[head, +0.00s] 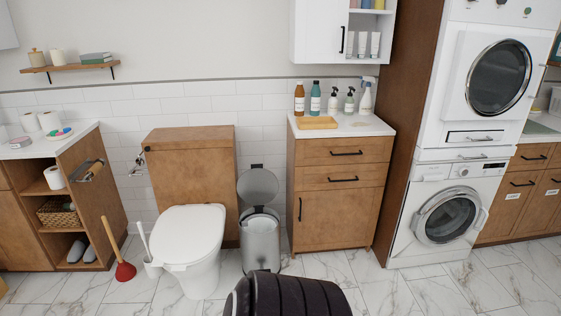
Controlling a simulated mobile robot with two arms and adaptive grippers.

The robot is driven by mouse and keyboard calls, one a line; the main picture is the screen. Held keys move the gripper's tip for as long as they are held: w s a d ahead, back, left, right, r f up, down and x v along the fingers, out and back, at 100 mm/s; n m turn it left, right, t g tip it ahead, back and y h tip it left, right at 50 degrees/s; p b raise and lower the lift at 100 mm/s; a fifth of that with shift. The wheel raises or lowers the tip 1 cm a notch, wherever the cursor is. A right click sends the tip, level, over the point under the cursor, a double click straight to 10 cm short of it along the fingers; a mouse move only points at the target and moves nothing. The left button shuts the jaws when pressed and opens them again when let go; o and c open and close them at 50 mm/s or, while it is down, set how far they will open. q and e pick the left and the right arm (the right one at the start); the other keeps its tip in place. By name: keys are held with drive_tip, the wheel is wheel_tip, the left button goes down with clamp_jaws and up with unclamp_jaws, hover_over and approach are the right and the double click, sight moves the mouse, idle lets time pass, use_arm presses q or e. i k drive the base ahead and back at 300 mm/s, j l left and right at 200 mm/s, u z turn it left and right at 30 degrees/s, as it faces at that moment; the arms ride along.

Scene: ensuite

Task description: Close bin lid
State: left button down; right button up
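A silver pedal bin (262,243) stands on the floor between the toilet and the wooden cabinet. Its round grey lid (258,186) is up, tilted back towards the wall, and the bin's mouth is open. A dark ribbed part at the bottom middle of the view looks like part of my own arm or body. It is in front of the bin, nearer to me, with a gap of floor between. Neither gripper's fingers can be made out.
The white toilet (190,240) is close to the bin's left, with a brush (150,262) and red plunger (124,270) beyond. The wooden cabinet (340,200) is close on its right. Washing machines (446,215) stand farther right. Marble floor (385,290) in front is clear.

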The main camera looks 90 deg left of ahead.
sight(257, 185)
drive_tip(key=i+j+u, duration=0.25)
drive_tip(key=i+u, duration=1.2)
drive_tip(key=i+l+u, duration=0.35)
drive_tip(key=u, duration=0.15)
